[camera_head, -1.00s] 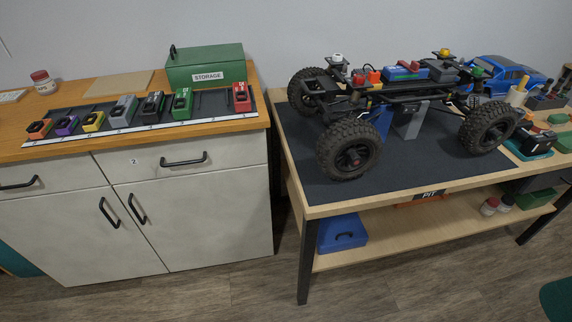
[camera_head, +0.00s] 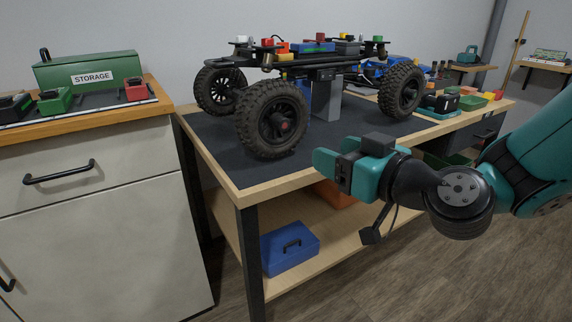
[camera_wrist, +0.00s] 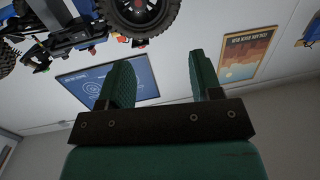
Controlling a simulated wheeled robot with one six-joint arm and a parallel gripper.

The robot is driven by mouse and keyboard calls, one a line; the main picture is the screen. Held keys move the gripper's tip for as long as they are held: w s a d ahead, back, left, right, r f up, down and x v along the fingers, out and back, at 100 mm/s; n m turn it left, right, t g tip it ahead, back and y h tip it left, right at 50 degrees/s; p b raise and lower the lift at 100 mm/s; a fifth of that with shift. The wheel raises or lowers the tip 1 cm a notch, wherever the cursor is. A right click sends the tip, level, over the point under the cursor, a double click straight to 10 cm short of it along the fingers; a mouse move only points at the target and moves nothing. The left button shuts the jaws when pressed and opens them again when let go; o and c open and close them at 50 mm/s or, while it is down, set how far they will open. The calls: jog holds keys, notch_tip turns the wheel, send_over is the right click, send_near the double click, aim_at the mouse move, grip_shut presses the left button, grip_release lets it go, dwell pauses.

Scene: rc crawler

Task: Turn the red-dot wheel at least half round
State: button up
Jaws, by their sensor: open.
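Another wheel (camera_head: 402,91) is to the right, and one (camera_head: 220,90) is behind on the left. My gripper (camera_head: 332,158) is open and empty, to the right of and slightly below the near wheel, apart from it. In the wrist view my gripper (camera_wrist: 160,72) shows two parted green fingers.
The bench edge (camera_head: 310,169) runs close by my gripper. A blue box (camera_head: 290,249) lies on the lower shelf. A drawer cabinet (camera_head: 105,200) with a green storage box (camera_head: 88,71) stands on the left. Mat left of the near wheel is clear.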

notch_tip(320, 180, down, 2)
jog(key=w+d+t, duration=0.1)
jog(key=w+t, duration=0.1)
jog(key=p, duration=1.2)
send_near(285, 126)
jog(key=shift+m+h, duration=0.4)
jog(key=x, duration=0.7)
jog(key=shift+w+a+r, duration=0.1)
jog(key=shift+a+r, duration=0.3)
jog(key=shift+w+a+f+p, duration=0.15)
jog(key=shift+w+a+p, duration=0.2)
jog(key=shift+w, duration=0.2)
grip_shut()
